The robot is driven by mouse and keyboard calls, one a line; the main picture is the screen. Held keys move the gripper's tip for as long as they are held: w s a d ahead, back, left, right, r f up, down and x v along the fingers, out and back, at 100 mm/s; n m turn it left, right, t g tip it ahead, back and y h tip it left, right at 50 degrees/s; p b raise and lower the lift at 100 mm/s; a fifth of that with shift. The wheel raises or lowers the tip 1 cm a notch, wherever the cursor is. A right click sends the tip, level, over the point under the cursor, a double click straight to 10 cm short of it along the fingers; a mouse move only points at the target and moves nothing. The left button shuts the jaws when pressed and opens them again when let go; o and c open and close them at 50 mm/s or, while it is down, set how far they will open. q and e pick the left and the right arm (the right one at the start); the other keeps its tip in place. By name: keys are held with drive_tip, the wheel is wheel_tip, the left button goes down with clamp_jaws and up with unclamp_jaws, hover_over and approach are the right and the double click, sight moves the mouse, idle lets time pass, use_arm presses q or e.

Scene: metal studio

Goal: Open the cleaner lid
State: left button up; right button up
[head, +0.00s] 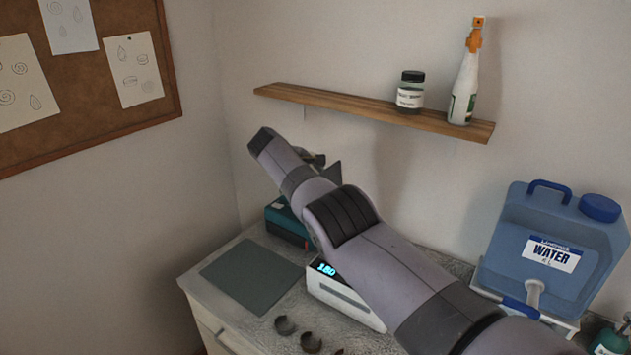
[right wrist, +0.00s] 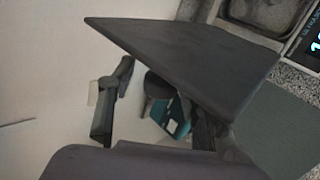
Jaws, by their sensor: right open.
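The cleaner (head: 345,298) is a white box with a lit blue display, on the counter and partly hidden behind my right arm. Its dark flat lid (right wrist: 190,58) stands raised in the right wrist view, with the metal basin (right wrist: 265,12) uncovered beside it. In the head view, a dark corner (head: 334,173) that seems to be the lid shows above my arm. My right gripper (head: 314,158) is mostly hidden behind my arm. In the right wrist view my right gripper (right wrist: 160,95) is open, one finger close to the lid's edge; contact cannot be told. My left gripper is not in view.
A teal box (head: 286,222) stands behind the grey mat (head: 250,274), which lies clear. Dark rings (head: 286,326) lie at the counter's front. A blue water container (head: 550,245) stands at right. A wall shelf (head: 380,110) holds a jar and a spray bottle.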

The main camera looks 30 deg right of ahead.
drive_tip(key=shift+a, duration=0.15)
drive_tip(key=v, duration=1.1)
drive_tip(key=shift+a+r, duration=0.3)
drive_tip(key=shift+s, duration=0.1)
